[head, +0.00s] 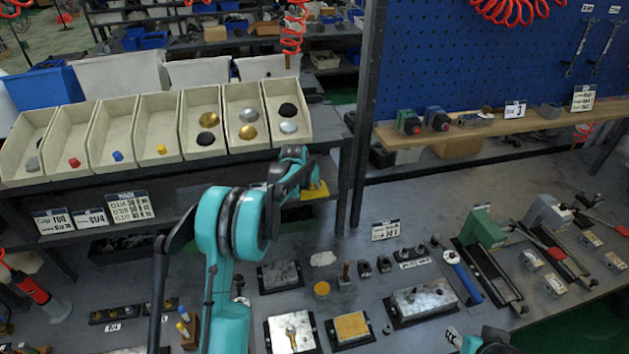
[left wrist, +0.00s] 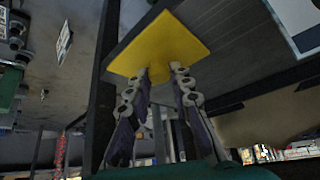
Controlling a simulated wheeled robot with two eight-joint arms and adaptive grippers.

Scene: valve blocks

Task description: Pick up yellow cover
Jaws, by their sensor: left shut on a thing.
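The yellow cover (head: 314,191) is a flat square plate with a small raised part. In the left wrist view it shows large (left wrist: 160,45), its broad face toward the camera. My left gripper (head: 305,180) is shut on the raised part of the cover. The fingertips (left wrist: 161,76) close on it from both sides. In the head view the cover is partly hidden behind the gripper, in front of the shelf under the bins. I cannot tell whether it touches the shelf.
Cream bins (head: 152,135) with small coloured parts stand above the shelf. A dark upright post (head: 361,130) stands just right of the left gripper. The bench below holds metal blocks (head: 280,275), a yellow-topped block (head: 351,327), vices (head: 484,230) and tools.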

